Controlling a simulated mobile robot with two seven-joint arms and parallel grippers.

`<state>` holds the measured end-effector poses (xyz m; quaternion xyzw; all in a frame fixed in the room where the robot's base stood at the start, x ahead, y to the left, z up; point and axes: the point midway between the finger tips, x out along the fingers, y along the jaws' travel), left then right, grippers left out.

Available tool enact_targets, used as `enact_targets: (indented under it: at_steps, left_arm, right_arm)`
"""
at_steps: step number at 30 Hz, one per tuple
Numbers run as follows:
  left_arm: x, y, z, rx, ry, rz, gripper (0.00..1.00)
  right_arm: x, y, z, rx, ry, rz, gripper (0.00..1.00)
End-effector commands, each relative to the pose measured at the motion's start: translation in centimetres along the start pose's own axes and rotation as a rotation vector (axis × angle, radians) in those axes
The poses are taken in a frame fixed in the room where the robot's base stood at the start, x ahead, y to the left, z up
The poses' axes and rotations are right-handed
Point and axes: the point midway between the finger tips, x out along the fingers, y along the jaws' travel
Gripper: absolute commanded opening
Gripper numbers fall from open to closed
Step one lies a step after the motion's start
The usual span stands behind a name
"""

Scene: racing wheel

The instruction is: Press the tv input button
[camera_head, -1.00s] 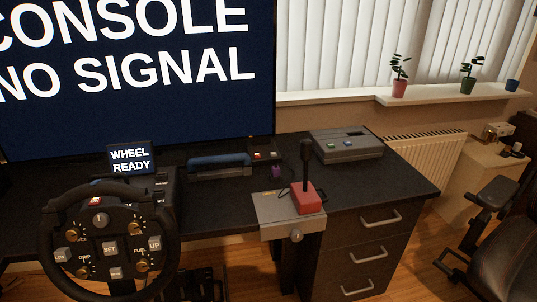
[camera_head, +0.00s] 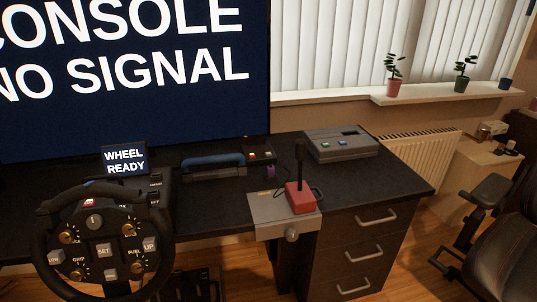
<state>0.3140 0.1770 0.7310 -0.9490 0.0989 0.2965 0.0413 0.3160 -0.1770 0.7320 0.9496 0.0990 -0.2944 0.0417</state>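A large TV (camera_head: 130,110) stands at the back of the desk at upper left. Its screen reads "CONSOLE NO SIGNAL" in white on dark blue. A small dark box (camera_head: 260,155) with a lit orange-red button and a pale button sits on the desk just below the TV's lower right corner. I cannot tell from its tiny markings which button is the TV input. A grey console (camera_head: 341,146) with a green and a blue button lies to its right. Neither of my grippers is in view.
A racing wheel (camera_head: 103,246) with a "WHEEL READY" display (camera_head: 125,161) is at the front left. A red-based shifter (camera_head: 300,197) is clamped at the desk's front edge. A blue-topped bar (camera_head: 214,167) lies beside the small box. The desk's right end (camera_head: 385,180) is clear.

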Motion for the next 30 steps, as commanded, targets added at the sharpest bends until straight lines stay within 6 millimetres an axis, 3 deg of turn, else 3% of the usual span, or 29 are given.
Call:
enact_targets:
  at_steps: [14, 30]
  left_arm:
    - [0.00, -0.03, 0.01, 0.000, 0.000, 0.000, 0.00]
    - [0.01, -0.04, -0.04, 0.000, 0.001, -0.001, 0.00]
  right_arm:
    - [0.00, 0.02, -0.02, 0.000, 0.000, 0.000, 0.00]
    - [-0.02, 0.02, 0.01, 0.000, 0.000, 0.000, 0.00]
